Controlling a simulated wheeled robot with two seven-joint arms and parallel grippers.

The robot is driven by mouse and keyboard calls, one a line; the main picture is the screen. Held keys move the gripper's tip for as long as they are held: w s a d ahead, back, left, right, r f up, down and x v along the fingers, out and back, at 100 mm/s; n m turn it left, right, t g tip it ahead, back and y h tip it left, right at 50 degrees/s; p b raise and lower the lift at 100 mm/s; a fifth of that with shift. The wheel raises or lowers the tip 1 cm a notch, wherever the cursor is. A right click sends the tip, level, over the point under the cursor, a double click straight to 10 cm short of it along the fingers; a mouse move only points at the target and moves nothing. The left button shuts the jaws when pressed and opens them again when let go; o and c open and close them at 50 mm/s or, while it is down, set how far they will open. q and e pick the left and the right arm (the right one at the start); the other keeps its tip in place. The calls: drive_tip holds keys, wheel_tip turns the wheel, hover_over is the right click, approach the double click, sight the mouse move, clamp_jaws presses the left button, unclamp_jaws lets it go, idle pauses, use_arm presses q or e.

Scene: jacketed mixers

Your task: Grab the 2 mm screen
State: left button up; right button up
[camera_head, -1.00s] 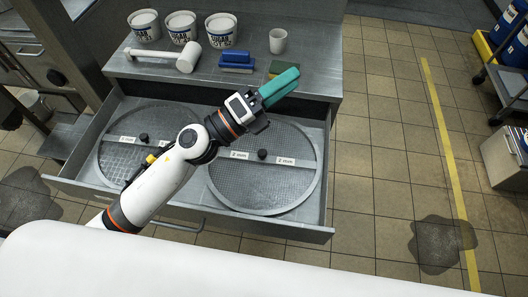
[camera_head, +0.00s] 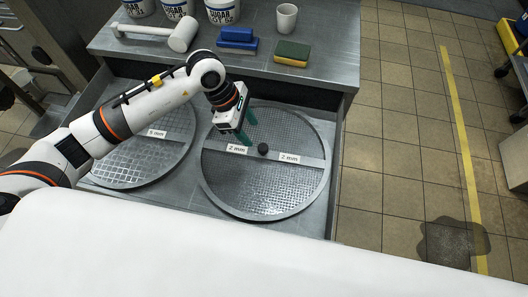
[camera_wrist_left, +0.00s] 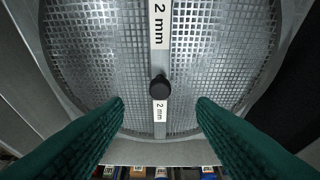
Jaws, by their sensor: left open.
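The 2 mm screen (camera_head: 265,188) is a round metal mesh disc with a crossbar, a black knob (camera_head: 263,149) and two "2 mm" labels. It lies in the right part of the open drawer. My left gripper (camera_head: 248,133) is open and points down above the screen, just behind and left of the knob. In the left wrist view, the screen (camera_wrist_left: 100,50) fills most of the picture, and the knob (camera_wrist_left: 159,86) is between the two green fingers (camera_wrist_left: 160,125), ahead of their tips and not touched. My right gripper is not in view.
A second round screen (camera_head: 150,162), labelled 8 mm or similar, lies to the left in the drawer, partly behind my arm. The counter (camera_head: 320,65) behind holds tubs, a white mallet (camera_head: 183,35), a blue block (camera_head: 237,42), a sponge (camera_head: 292,53) and a cup (camera_head: 286,17).

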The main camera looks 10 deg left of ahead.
sight(263, 146)
use_arm(q)
drive_tip(key=x, duration=0.4)
drive_tip(key=shift+s+d+r+p, duration=0.1)
drive_tip(key=shift+s+d+p, duration=0.1)
drive_tip(key=shift+p, duration=0.15)
drive_tip(key=p+x, duration=0.1)
drive_tip(key=x, duration=0.3)
drive_tip(key=shift+w+d+f, duration=0.1)
drive_tip(key=shift+w+f, duration=0.1)
drive_tip(key=shift+f, duration=0.1)
drive_tip(key=shift+d+f, duration=0.15)
drive_tip(key=shift+f, duration=0.4)
drive_tip(key=shift+w+r, duration=0.1)
clamp_jaws()
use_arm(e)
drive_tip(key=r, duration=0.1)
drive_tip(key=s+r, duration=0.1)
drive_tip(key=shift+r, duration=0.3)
